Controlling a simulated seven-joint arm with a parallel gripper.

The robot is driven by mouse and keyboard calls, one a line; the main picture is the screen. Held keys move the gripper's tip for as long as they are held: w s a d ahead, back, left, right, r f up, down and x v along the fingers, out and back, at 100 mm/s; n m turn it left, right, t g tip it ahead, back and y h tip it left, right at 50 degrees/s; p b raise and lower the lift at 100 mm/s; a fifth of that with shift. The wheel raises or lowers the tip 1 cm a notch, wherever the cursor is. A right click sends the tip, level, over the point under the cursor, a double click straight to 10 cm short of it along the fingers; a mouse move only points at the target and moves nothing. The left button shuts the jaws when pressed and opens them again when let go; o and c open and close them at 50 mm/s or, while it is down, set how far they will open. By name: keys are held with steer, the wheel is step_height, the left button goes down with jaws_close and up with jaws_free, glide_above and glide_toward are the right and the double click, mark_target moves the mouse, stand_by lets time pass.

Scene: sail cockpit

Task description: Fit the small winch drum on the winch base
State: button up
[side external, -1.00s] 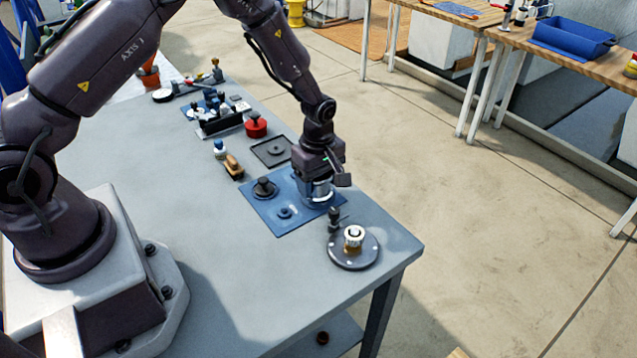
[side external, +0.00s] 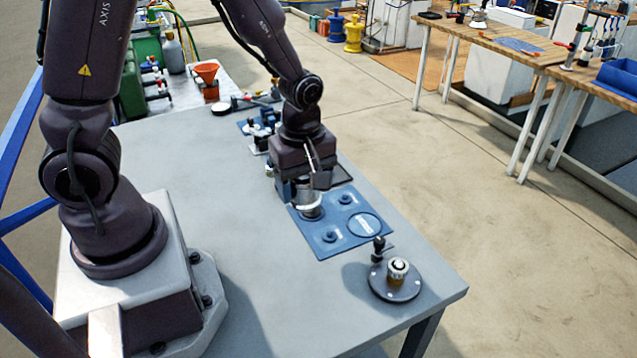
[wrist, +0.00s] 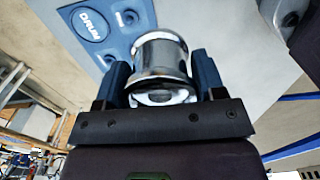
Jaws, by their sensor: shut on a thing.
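My gripper (side external: 307,190) is shut on the small winch drum (side external: 308,201), a shiny silver cylinder. The drum also shows between the blue fingers in the wrist view (wrist: 160,62). It is at the left side of the blue mat (side external: 335,246); I cannot tell its exact height. A dark round piece (side external: 312,213) shows just under it; contact is unclear. The winch base, a dark round flange with a brass post and white top (side external: 398,268), stands apart near the table's front right corner.
The mat's circle labelled DRUM (wrist: 90,25) is empty. Small blue pegs (side external: 331,237) stand on the mat. A small black upright piece (side external: 378,248) stands between mat and winch base. Tools and an orange funnel (side external: 207,72) are farther back. Bare table lies left of the mat.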

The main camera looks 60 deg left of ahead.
mark_target(399, 262)
steer(key=shift+r, duration=0.15)
steer(key=shift+r, duration=1.4)
steer(key=shift+s+d+f, duration=0.15)
steer(key=shift+d+f, duration=0.1)
steer(key=w+d+f+m, duration=0.1)
steer(key=w+d+f, duration=0.1)
steer(key=w+d, duration=0.2)
steer(key=w+d+f+m, duration=0.2)
steer(key=w+d, duration=0.1)
steer(key=d, duration=0.2)
steer(key=w+d+f+m, duration=0.2)
steer(key=w+d, duration=0.2)
steer(key=shift+w+d+f, duration=0.1)
steer(key=shift+w+d, duration=0.2)
steer(key=shift+f, duration=1.45)
steer(key=shift+f, duration=2.7)
